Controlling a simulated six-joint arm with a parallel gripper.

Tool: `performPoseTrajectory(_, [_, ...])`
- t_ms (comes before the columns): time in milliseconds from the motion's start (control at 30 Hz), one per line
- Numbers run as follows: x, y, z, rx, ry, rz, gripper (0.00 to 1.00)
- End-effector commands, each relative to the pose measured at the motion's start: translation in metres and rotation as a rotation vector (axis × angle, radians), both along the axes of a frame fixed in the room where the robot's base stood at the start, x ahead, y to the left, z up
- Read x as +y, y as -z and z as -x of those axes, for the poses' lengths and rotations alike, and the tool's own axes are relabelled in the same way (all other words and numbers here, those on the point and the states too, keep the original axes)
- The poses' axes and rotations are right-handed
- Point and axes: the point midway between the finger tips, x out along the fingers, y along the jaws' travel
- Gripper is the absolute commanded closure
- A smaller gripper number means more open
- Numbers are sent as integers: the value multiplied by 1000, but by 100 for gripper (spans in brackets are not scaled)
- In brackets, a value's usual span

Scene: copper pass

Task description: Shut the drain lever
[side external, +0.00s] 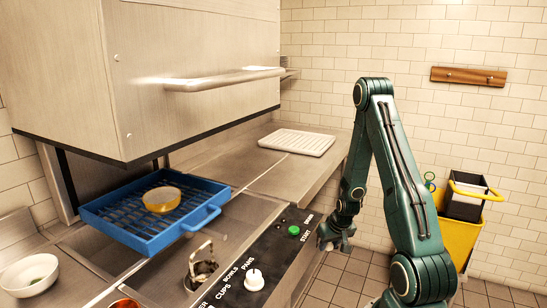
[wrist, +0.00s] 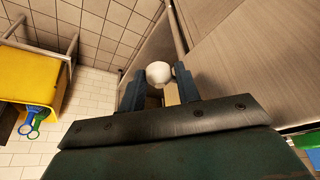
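A pale round knob (wrist: 158,73) shows between my fingertips in the wrist view, with a beige stem (wrist: 172,94) behind it. It looks like the end of the drain lever, beside the metal front of the counter. My gripper (wrist: 159,71) has its two fingers apart, one on each side of the knob. The right finger is very close to it; I cannot tell whether they touch. In the side external view my gripper (side external: 336,238) hangs beside the counter's front edge, and the knob is not visible there.
A control panel (side external: 262,262) with a green button (side external: 294,230) and a white dial (side external: 254,280) lies along the counter. A yellow bucket (side external: 459,243) stands behind my arm.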

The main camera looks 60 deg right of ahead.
Motion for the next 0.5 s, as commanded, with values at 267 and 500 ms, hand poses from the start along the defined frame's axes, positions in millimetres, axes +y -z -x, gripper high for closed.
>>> performPoseTrajectory(267, [-2, -1, 1, 1, 4, 5, 100])
performPoseTrajectory(500, [-3, -14, 1, -1, 6, 8, 100])
